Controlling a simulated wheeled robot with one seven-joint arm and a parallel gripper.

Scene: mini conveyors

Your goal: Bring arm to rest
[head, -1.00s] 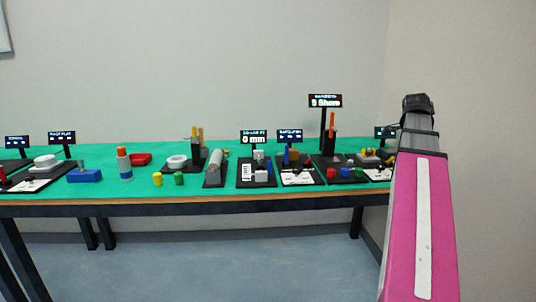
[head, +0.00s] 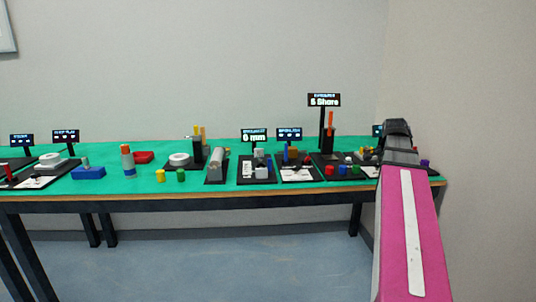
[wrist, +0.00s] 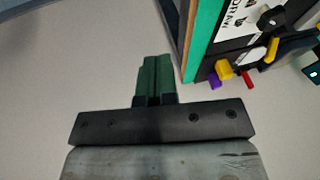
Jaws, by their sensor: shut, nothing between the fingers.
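My arm, with a pink link, rises at the right of the head view in front of the table's right end. Its dark far end covers part of the rightmost station there, and the fingers cannot be made out in that view. In the wrist view my gripper (wrist: 153,75) shows two dark green fingers side by side, shut and empty. They point over bare pale surface, apart from the table edge (wrist: 196,50) at the upper right.
The green-topped table (head: 128,181) holds several small stations with display signs (head: 324,100). In the wrist view a yellow piece (wrist: 224,69) and a purple piece (wrist: 214,80) lie near the fingers' right.

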